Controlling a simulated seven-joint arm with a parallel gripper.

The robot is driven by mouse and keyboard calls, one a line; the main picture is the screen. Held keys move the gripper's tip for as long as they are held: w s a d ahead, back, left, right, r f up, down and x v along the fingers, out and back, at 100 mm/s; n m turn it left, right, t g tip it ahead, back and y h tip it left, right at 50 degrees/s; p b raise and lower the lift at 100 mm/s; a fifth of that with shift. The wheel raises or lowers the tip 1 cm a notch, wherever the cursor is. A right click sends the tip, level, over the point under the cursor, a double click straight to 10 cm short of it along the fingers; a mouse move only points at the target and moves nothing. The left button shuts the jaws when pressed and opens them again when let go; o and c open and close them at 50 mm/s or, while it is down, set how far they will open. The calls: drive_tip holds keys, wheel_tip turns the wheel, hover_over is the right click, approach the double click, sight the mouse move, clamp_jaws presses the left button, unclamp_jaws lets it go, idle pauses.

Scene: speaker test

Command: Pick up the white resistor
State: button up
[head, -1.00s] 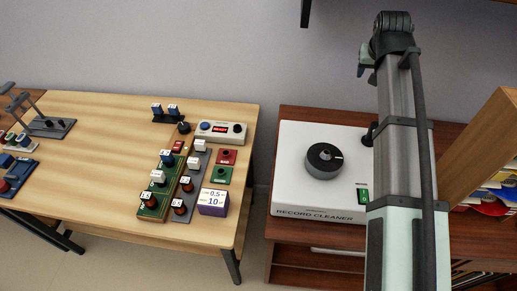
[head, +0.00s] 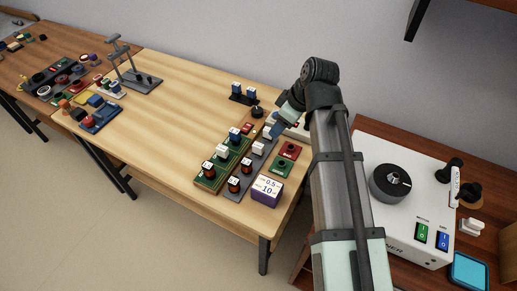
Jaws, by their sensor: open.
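Several small white blocks sit on the boards at the right end of the light wood table. One white block (head: 222,151) and another (head: 207,168) stand on the green board (head: 215,180). A third white block (head: 258,148) stands on the grey strip (head: 262,162) beside it. I cannot tell which of them is the white resistor. My gripper (head: 277,131) hangs from the arm's far end, small and partly hidden, just beyond and right of these blocks. It is open, and no held thing shows.
A purple-and-white box (head: 267,190) and a red block (head: 290,151) stand near the table's right edge (head: 290,215). A grey stand (head: 135,72) is farther left. The white record cleaner (head: 405,200) is right of my arm. The table's left middle is clear.

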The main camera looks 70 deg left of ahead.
sight(258, 145)
drive_tip(key=shift+n, duration=0.3)
drive_tip(key=x, duration=0.3)
drive_tip(key=s+x, duration=0.1)
drive_tip(key=x, duration=0.2)
drive_tip(key=s+x, duration=0.1)
drive_tip(key=x, duration=0.2)
drive_tip(key=shift+d+r, duration=0.1)
drive_tip(key=shift+d, duration=0.05)
drive_tip(key=shift+a+x, duration=0.1)
drive_tip(key=shift+x, duration=1.2)
drive_tip(key=shift+a+x, duration=0.15)
drive_tip(key=shift+x, duration=1.15)
drive_tip(key=shift+r, duration=0.1)
drive_tip(key=c, duration=1)
drive_tip(key=shift+r, duration=0.15)
